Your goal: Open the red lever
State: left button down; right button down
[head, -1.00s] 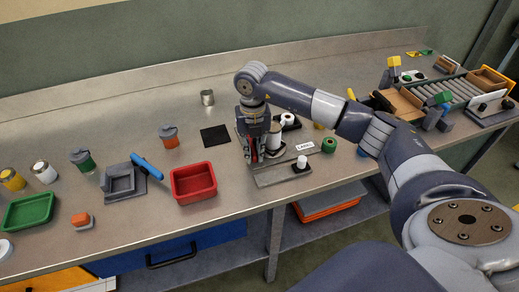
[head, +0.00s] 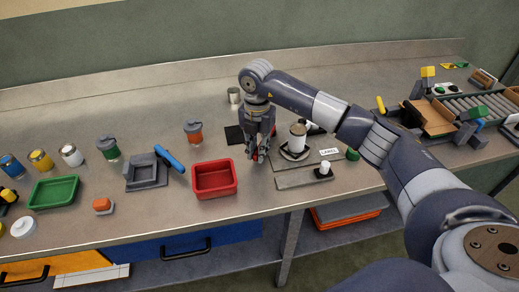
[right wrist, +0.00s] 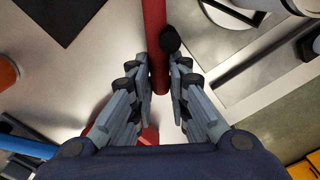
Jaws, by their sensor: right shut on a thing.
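The red lever (right wrist: 155,35) is a round red bar in the right wrist view. It runs from the top edge down between the fingers, with a black round part on its right side. My right gripper (right wrist: 161,88) is shut on the lever's end, one finger on each side. In the head view my right gripper (head: 256,158) points down at the left side of the label fixture (head: 310,178); only a bit of red shows between its fingers. The lever's pivot is hidden there. My left gripper is not in view.
A red bin (head: 214,192) stands close to the left of the gripper. A white roll (head: 298,136) stands on the fixture to the right. A roller conveyor (head: 478,106) is far right.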

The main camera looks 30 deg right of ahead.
jog(key=shift+w+r, duration=0.1)
jog(key=shift+r, duration=0.05)
jog(key=c, duration=1.8)
grip_release()
jog(key=shift+a, duration=0.1)
notch_tip(320, 180, up, 12)
